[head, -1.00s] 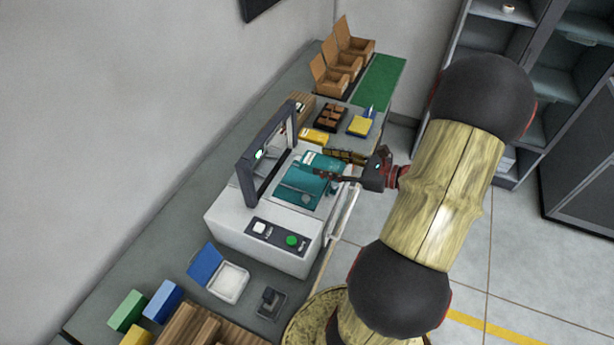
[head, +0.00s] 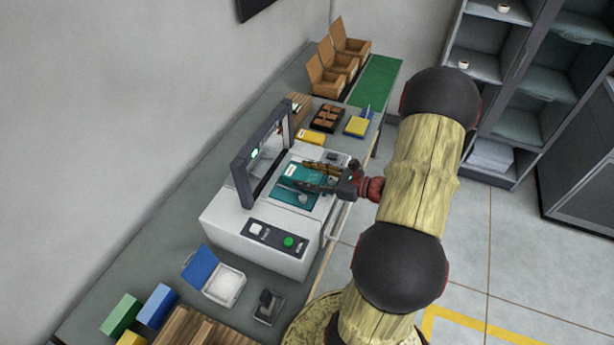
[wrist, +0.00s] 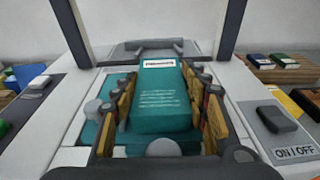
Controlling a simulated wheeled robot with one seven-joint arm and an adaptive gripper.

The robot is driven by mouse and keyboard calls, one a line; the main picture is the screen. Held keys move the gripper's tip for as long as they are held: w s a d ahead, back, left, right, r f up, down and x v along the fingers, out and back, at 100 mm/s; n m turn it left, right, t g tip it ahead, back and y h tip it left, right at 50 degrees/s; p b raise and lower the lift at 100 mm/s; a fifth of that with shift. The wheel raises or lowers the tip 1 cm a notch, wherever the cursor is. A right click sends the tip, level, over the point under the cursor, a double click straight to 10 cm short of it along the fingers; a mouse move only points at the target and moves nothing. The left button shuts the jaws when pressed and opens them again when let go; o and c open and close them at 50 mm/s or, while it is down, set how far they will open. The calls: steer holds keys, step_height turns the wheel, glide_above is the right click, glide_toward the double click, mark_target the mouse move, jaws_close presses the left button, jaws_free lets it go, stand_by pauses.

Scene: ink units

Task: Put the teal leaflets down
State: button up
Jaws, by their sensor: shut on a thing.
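The teal leaflets (wrist: 160,97) are a stack with a white label strip at the far end. They lie between the two fingers of my gripper (wrist: 163,112), which is shut on them. In the head view the leaflets (head: 296,174) are over the bed of a white machine (head: 262,250), close to its dark upright frame (head: 245,180). My gripper (head: 318,178) reaches in from the right. A teal area (wrist: 118,92) shows on the machine bed beside and below the stack. I cannot tell whether the leaflets touch the bed.
The machine's front has a white button and a green button (head: 289,242). Behind it are a yellow block (head: 357,126), a dark divided tray (head: 327,118), open brown boxes (head: 336,68) and a green mat (head: 378,80). A blue-lidded box (head: 222,280) stands in front.

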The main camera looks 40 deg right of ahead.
steer(key=shift+f, duration=0.1)
steer(key=o, duration=1.2)
steer(key=shift+o, duration=0.2)
